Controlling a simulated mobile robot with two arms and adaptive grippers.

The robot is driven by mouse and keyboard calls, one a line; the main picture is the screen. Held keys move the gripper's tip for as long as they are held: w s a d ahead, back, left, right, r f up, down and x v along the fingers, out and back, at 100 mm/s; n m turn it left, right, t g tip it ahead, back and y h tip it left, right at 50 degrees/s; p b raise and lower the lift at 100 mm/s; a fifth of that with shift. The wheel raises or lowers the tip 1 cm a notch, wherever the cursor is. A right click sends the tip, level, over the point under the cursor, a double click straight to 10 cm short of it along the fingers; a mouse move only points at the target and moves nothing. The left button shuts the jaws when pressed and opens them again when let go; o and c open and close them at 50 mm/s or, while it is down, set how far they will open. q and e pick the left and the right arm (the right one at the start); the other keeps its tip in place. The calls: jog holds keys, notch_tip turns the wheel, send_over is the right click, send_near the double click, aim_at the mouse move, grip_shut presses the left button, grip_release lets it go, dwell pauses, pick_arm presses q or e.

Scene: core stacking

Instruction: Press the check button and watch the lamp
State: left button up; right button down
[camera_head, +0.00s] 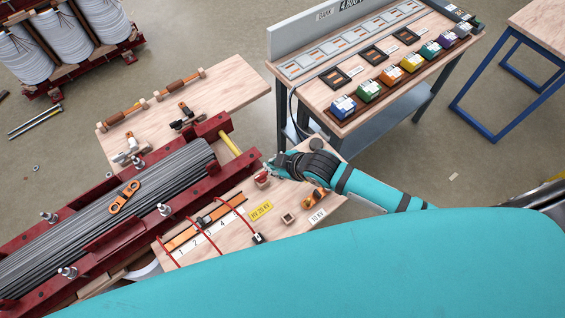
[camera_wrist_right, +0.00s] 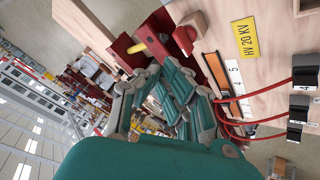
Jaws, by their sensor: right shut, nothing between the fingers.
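My right gripper (camera_head: 270,168) is at the corner of the red clamp frame, beside the wooden board. It is shut and empty; its fingers (camera_wrist_right: 165,98) fill the middle of the right wrist view. A small red piece on a wooden block (camera_head: 262,179) sits just below the fingertips in the head view. It also shows in the right wrist view (camera_wrist_right: 186,34) and looks like the button. I cannot tell whether the gripper touches it. A small square wooden block with a dark centre (camera_head: 288,218) stands nearby. I cannot make out a lamp or whether one is lit. My left gripper is out of view.
A stack of dark laminations (camera_head: 140,190) lies in the red clamp frame (camera_head: 110,235), with an orange tool (camera_head: 124,197) on top. Red leads (camera_head: 225,236) arch over the numbered strip beside a yellow HV 20 kV label (camera_head: 261,211). A table with coloured bins (camera_head: 390,75) stands behind.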

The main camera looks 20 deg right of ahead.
jog(key=w+d+n, duration=0.3)
jog(key=w, duration=0.2)
jog(key=shift+w+d+t+y, duration=0.2)
jog(key=shift+d+t+y, duration=0.1)
jog(key=shift+d+t, duration=0.1)
jog(key=shift+a, duration=0.1)
notch_tip(320, 180, down, 7)
jog(key=b, duration=0.7)
jog(key=shift+f+b, duration=0.55)
jog(key=shift+f, duration=0.3)
jog(key=shift+f, duration=0.15)
jog(key=shift+f, duration=0.3)
